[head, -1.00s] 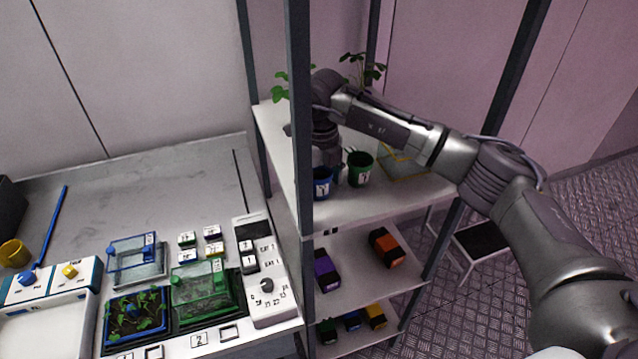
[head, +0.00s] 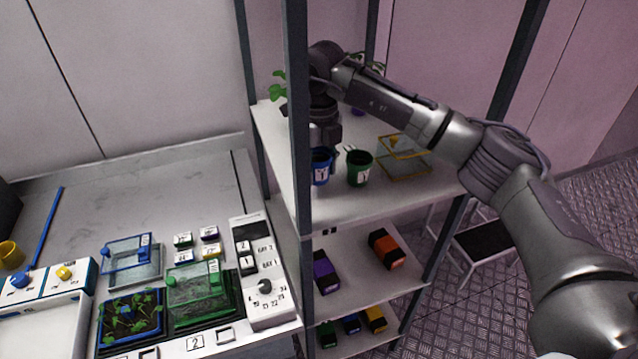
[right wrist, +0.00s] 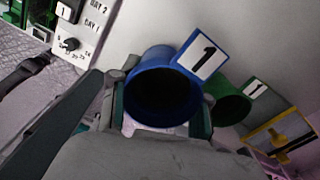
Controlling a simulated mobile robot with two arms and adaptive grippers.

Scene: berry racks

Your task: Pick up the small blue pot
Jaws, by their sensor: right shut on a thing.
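The small blue pot (head: 321,168) has a white label with a 1 and shows partly behind the shelf post in the head view. In the right wrist view the blue pot (right wrist: 160,95) sits between the two fingers, its dark opening towards the camera. My right gripper (right wrist: 160,112) is shut on it. In the head view my right gripper (head: 332,150) is over the upper shelf, its fingers mostly hidden. Whether the pot clears the shelf is hard to tell. My left gripper is not in view.
A green pot (head: 360,170) stands just right of the blue one on the upper shelf (head: 385,205). A yellow-edged clear box (head: 405,165) is further right. A dark post (head: 298,120) stands close in front. Leafy plants (head: 278,92) are behind.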

